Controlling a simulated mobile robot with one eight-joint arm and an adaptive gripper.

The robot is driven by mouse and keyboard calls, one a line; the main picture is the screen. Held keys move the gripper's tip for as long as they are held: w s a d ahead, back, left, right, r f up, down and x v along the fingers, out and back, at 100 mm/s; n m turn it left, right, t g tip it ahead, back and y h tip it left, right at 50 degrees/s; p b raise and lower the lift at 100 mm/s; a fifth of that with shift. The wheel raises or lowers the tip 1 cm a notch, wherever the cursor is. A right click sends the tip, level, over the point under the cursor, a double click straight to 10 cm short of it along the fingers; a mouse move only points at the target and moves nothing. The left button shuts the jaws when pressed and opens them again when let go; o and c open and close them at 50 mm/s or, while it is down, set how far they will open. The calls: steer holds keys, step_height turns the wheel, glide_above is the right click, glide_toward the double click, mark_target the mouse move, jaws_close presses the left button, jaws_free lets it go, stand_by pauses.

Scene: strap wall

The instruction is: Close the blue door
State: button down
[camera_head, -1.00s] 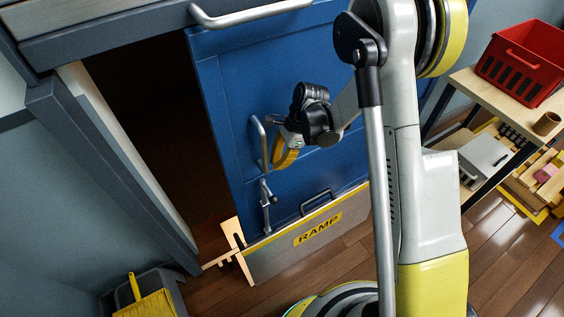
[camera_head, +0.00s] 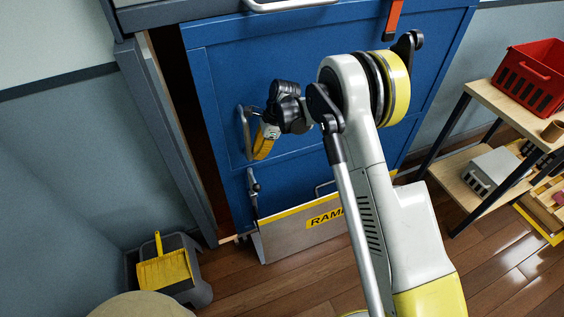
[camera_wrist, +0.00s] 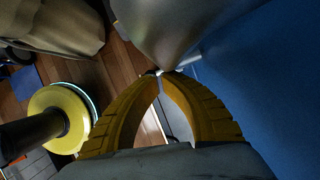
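The blue door (camera_head: 320,90) stands slightly open, with a narrow dark gap (camera_head: 185,100) between its left edge and the grey frame (camera_head: 165,130). A metal upright handle (camera_head: 244,135) is near that edge, with a bolt-like latch (camera_head: 253,185) below it. My gripper (camera_head: 262,150) is just right of the handle, close to the door face. In the wrist view its two yellow fingers (camera_wrist: 161,74) bow outward and come together at the tips, so it looks shut. I cannot tell whether the fingers touch the handle. The door's blue face (camera_wrist: 265,80) fills the right there.
A beige rounded thing (camera_head: 140,306) is at the bottom edge. A shelf (camera_head: 495,105) with a red crate (camera_head: 540,75) stands right.

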steer(key=s+a, duration=0.3)
steer(key=a, duration=0.7)
steer(key=shift+f, duration=0.1)
steer(key=w+d+r+p, duration=0.1)
steer(key=d+r+p, duration=0.3)
steer(key=d+r, duration=0.3)
steer(key=v, duration=0.2)
steer(key=shift+r, duration=0.3)
